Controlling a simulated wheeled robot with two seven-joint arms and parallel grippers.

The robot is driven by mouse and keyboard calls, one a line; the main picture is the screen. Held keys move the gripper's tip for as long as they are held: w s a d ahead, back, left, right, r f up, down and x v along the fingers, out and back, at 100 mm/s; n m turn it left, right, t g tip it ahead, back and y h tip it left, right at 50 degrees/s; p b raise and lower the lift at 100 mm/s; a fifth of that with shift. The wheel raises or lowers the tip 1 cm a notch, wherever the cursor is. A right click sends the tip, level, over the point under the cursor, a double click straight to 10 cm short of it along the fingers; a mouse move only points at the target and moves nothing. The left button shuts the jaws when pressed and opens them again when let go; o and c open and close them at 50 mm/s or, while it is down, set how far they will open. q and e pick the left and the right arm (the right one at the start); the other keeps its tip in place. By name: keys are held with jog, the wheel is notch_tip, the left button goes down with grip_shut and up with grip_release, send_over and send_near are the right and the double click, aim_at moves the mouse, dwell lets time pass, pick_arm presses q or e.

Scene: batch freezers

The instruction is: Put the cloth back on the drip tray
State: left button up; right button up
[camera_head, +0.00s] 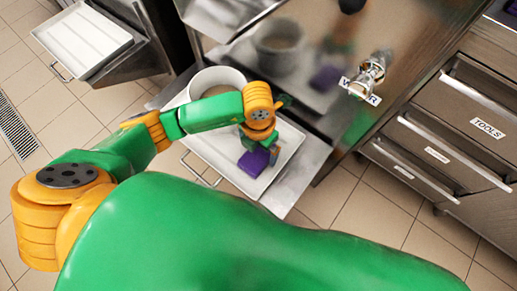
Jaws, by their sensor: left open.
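A purple folded cloth (253,164) shows on the white drip tray (221,148), near the tray's right side. My left gripper (262,148) is open and points down right at the cloth. The wrist hides part of the cloth, and I cannot tell whether the fingers touch it. My right gripper is not in view.
A white round tub (214,80) stands at the back of the drip tray, behind my left forearm. A steel machine front with a tap (371,69) rises behind. Another white tray (84,38) is at the upper left. Drawers (455,140) stand at right.

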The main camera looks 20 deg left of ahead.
aim_at(258, 154)
pick_arm(q)
notch_tip(258, 154, up, 10)
jog(key=p, duration=0.1)
jog(key=shift+r+p, duration=0.2)
jog(key=shift+p, duration=0.1)
